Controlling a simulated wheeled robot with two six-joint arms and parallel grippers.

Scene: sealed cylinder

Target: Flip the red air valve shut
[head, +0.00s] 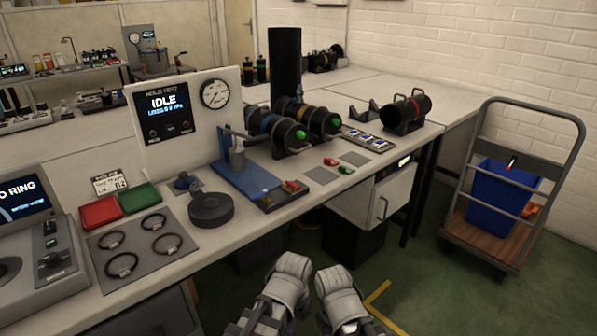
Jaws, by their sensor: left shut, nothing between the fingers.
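A small red lever (291,186), which looks like the red air valve, sits at the front end of the blue test fixture (245,181) on the bench. It is too small to tell its exact angle. My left gripper (262,317) is low at the bottom of the head view, in front of the bench, shut and empty, well apart from the lever. My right gripper (357,322) is beside it at the bottom edge; its fingers are not clear.
Two dark cylinders with green ends (290,132) lie behind the fixture. A red part (331,162) and green part lie on the bench. A display reading IDLE (168,110) stands behind. A round black puck (211,209) is left. A trolley with blue bin (500,187) stands right.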

